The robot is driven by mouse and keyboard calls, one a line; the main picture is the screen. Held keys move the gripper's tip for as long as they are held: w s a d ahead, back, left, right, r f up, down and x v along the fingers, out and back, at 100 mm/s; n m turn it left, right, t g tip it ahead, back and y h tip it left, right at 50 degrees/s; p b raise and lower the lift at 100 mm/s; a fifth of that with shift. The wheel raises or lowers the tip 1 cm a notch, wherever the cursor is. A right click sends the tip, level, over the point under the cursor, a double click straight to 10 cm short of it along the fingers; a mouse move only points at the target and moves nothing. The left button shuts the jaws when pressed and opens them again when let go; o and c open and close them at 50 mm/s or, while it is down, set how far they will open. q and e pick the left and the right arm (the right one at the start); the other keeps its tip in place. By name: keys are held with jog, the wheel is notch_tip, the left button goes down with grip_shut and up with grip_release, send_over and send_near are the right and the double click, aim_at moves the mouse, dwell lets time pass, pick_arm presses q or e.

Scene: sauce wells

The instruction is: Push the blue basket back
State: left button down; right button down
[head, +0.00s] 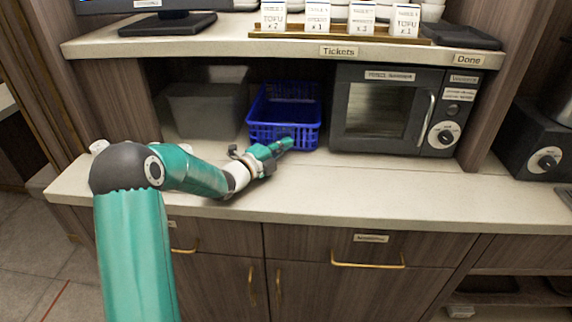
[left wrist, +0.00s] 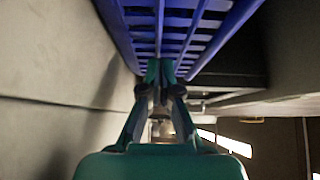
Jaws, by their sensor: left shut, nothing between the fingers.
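The blue basket (head: 300,108) stands on the counter under the shelf, between a grey bin and the microwave. It is an open plastic basket with slotted walls. My left gripper (head: 287,143) is shut and empty, with its fingertips at the basket's front wall, low and near the middle. In the left wrist view the basket's slotted wall (left wrist: 185,35) fills the top, and the shut fingertips of my left gripper (left wrist: 160,70) are right at it. I cannot tell for sure whether they touch. My right gripper is not in view.
The grey bin (head: 205,108) stands left of the basket. The microwave (head: 385,112) stands close on its right. The shelf (head: 250,45) with ticket cards (head: 318,17) hangs above. The counter front (head: 370,190) is clear.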

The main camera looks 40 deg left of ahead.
aim_at(287, 167)
pick_arm(q)
jog(key=shift+s+d+f+b, duration=0.15)
jog(key=shift+s+d+b, duration=0.1)
jog(key=shift+d+b, duration=0.25)
jog(key=s+d+b, duration=0.1)
jog(key=b, duration=0.1)
jog(key=s+d+b, duration=0.1)
jog(key=shift+s+d+f+b, duration=0.1)
jog(key=shift+f+b, duration=0.15)
jog(key=shift+b, duration=0.1)
jog(key=s, duration=1)
jog(key=shift+s+a+r+b, duration=0.1)
jog(key=shift+a+r+b, duration=0.2)
jog(key=shift+r, duration=0.1)
